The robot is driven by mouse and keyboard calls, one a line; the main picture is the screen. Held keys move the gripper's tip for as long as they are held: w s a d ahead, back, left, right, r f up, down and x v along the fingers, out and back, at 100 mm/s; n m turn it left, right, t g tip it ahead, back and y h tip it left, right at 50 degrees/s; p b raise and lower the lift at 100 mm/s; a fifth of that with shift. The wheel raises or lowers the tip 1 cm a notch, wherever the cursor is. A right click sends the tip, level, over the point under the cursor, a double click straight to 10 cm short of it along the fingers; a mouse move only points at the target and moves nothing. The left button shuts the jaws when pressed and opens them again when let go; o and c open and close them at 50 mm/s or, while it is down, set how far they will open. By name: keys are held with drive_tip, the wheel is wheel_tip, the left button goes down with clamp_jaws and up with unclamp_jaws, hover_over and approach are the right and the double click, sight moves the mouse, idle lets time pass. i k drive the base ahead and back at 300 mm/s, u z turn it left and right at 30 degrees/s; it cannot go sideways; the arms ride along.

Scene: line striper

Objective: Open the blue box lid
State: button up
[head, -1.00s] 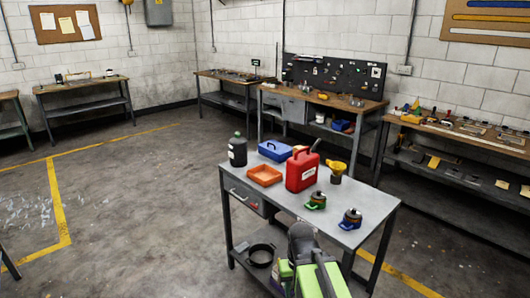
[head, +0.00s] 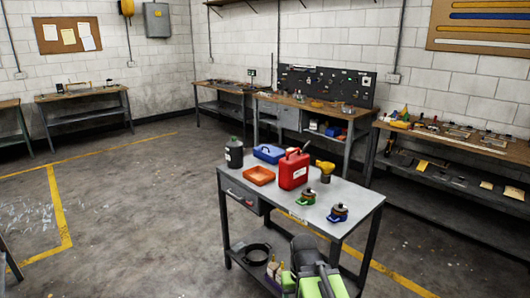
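The blue box (head: 268,153) sits at the back of the grey metal workbench (head: 345,205), between a dark bottle and a red can. Its lid looks shut, with a handle on top, but it is small in view and the red can stands close at its right. Grey and green parts of my own arm show at the bottom edge of the head view, in front of the workbench. My gripper's fingers cannot be made out, and nothing of mine touches the box.
An orange tray (head: 259,175) lies in front of the box. The dark bottle (head: 234,152), red can (head: 293,171), yellow funnel (head: 325,169), a green-based item (head: 306,196) and a blue-based item (head: 338,212) share the bench top. Floor to the left is open.

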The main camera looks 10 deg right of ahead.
sight(271, 151)
drive_tip(key=u, duration=0.2)
drive_tip(key=i, duration=0.6)
drive_tip(key=u, duration=0.65)
drive_tip(key=i, duration=3.1)
drive_tip(key=z, duration=0.2)
